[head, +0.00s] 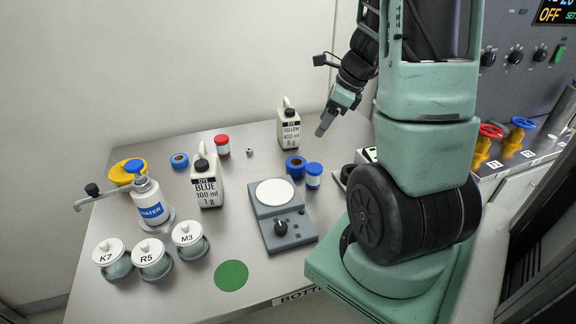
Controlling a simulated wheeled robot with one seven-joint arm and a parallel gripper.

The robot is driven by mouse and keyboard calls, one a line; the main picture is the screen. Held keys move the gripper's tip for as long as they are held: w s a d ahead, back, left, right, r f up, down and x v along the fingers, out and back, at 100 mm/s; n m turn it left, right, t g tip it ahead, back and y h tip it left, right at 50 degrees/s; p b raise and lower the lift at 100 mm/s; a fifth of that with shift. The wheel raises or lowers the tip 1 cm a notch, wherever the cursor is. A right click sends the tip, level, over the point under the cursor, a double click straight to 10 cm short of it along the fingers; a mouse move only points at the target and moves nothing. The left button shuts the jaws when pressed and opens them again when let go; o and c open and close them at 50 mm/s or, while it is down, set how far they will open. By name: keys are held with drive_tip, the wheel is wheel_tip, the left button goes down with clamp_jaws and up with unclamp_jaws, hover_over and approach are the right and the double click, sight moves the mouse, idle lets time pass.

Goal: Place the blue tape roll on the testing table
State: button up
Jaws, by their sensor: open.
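A dark blue roll (296,167) lies on the metal table just left of a blue-lidded jar (314,176) and behind the scale-like device. A second, smaller blue roll (180,160) lies farther left, behind the DYE BLUE bottle. I cannot tell which one is the task's tape roll. My gripper (322,128) is open and empty, held above the back right of the table, to the right of the DYE YELLOW bottle. Its fingertips are small in this view. The metal table (190,280) has a partly hidden label beginning "BOTT" on its front edge; no surface is readably marked as the testing table.
A DYE BLUE bottle (206,180), DYE YELLOW bottle (288,128), red-lidded jar (222,145), yellow roll (124,172) and WATER bottle (148,203) stand around. Lidded pots (151,258) line the front left. The device (283,228) sits mid-table, beside a green disc (231,275). Valves (484,148) are at right.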

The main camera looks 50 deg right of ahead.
drive_tip(key=b, duration=0.2)
approach(296, 162)
drive_tip(key=x, duration=0.4)
drive_tip(key=shift+s+f, duration=0.2)
drive_tip(key=shift+f, duration=0.2)
drive_tip(key=shift+w+x, duration=0.15)
drive_tip(key=shift+x, duration=1.25)
drive_tip(key=shift+w+x, duration=0.15)
drive_tip(key=shift+x, duration=1.25)
drive_tip(key=shift+r, duration=0.1)
drive_tip(key=c, duration=0.8)
drive_tip(key=shift+c, duration=0.2)
wheel_tip(296, 162, up, 10)
drive_tip(key=shift+s+r+p, duration=0.1)
drive_tip(key=shift+p, duration=1.1)
